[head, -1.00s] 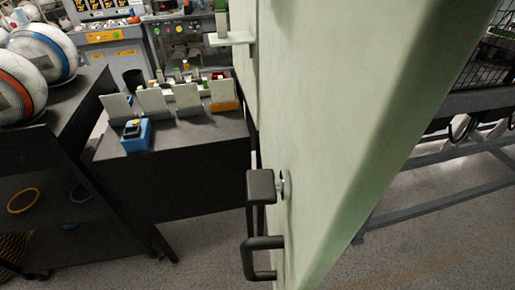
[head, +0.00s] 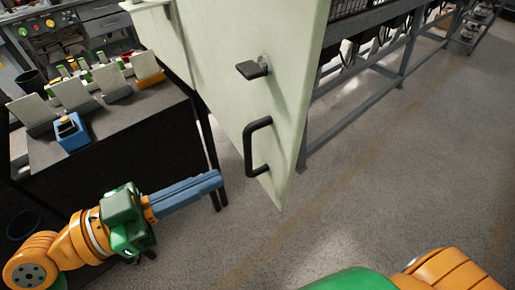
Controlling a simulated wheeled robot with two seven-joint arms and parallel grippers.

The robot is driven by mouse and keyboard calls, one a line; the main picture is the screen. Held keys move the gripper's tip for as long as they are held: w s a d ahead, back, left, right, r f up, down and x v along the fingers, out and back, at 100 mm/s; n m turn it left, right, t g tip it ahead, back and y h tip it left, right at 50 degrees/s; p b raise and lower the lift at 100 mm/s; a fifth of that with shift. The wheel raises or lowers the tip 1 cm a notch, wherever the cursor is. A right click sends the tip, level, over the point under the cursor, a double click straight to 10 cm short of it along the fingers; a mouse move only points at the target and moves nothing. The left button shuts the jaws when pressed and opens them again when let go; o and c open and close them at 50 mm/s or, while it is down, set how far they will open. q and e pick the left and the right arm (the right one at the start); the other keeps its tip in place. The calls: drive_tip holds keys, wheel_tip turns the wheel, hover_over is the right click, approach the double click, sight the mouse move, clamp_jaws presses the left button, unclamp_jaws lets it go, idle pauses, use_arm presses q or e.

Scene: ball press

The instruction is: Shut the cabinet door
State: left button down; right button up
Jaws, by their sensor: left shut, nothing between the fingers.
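The pale green cabinet door (head: 215,60) stands upright in the upper middle of the head view. A black bar handle (head: 256,148) is on its lower face, with a dark latch knob (head: 253,69) above it. I cannot tell how far the door stands open. My left gripper (head: 215,181) comes in from the lower left, with its blue fingers shut and empty. They point right, toward the door's lower part, and appear apart from the handle. Part of my right arm shows at the bottom right, but its gripper is out of view.
A dark table (head: 95,150) at left holds several grey panels and a blue box (head: 72,133). A grey metal rack (head: 375,88) runs behind the door at right. The floor (head: 400,180) at right and in front is clear.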

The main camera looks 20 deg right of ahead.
sight(278, 150)
use_arm(q)
drive_tip(key=d+p, duration=0.1)
drive_tip(key=d, duration=0.2)
drive_tip(key=w+d+p, duration=0.1)
drive_tip(key=d, duration=0.2)
drive_tip(key=d+p, duration=0.2)
drive_tip(key=d, duration=0.1)
drive_tip(key=shift+w+r, duration=0.15)
drive_tip(key=shift+d, duration=0.2)
drive_tip(key=shift+w, duration=0.1)
